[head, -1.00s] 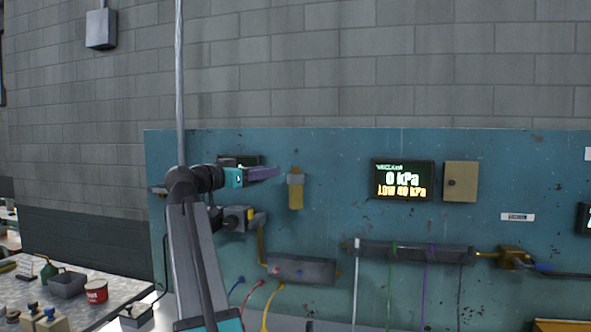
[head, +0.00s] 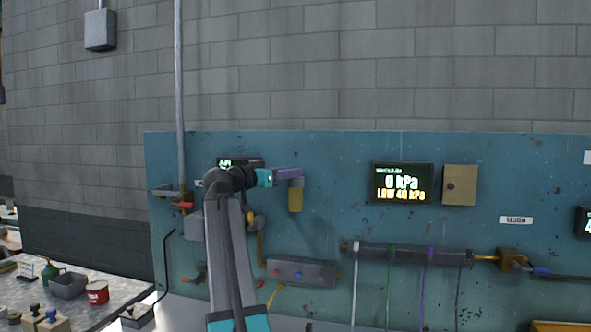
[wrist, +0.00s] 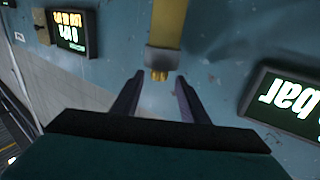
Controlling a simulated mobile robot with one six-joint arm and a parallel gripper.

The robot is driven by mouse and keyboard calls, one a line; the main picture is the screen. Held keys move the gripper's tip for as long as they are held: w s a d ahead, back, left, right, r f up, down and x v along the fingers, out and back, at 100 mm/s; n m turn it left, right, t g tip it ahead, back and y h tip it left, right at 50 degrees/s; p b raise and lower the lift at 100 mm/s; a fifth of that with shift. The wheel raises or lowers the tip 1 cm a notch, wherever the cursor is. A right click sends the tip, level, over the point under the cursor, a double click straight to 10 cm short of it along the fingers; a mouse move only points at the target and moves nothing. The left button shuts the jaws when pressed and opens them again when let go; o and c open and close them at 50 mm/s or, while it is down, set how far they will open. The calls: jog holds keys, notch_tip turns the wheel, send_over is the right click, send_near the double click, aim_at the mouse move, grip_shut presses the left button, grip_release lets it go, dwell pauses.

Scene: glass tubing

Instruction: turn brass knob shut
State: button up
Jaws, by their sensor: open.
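A small brass knob (wrist: 158,75) shows in the wrist view at the end of a grey block (wrist: 163,60), with a yellow-brass body (wrist: 168,22) beyond it. In the head view the brass body (head: 295,200) hangs on the teal panel. The knob itself cannot be made out there. My gripper (head: 302,173) is open and empty, overlapping the top of this fitting in the head view. In the wrist view its two dark purple fingers (wrist: 157,92) point toward the knob, one tip to each side and slightly short of it. Contact is not visible.
A vacuum display (head: 403,183) reads 0 kPa, LOW 40 kPa, with a tan box (head: 460,185) beside it. A bar display (wrist: 285,100) is close on the right in the wrist view. Grey manifolds (head: 300,270) and hoses sit lower on the panel.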

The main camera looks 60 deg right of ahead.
jog(key=shift+s+d+p, duration=0.15)
jog(key=shift+s+d, duration=0.05)
jog(key=shift+d, duration=0.75)
jog(key=shift+s+d+p, duration=0.15)
jog(key=shift+s+d, duration=0.05)
jog(key=shift+d, duration=0.7)
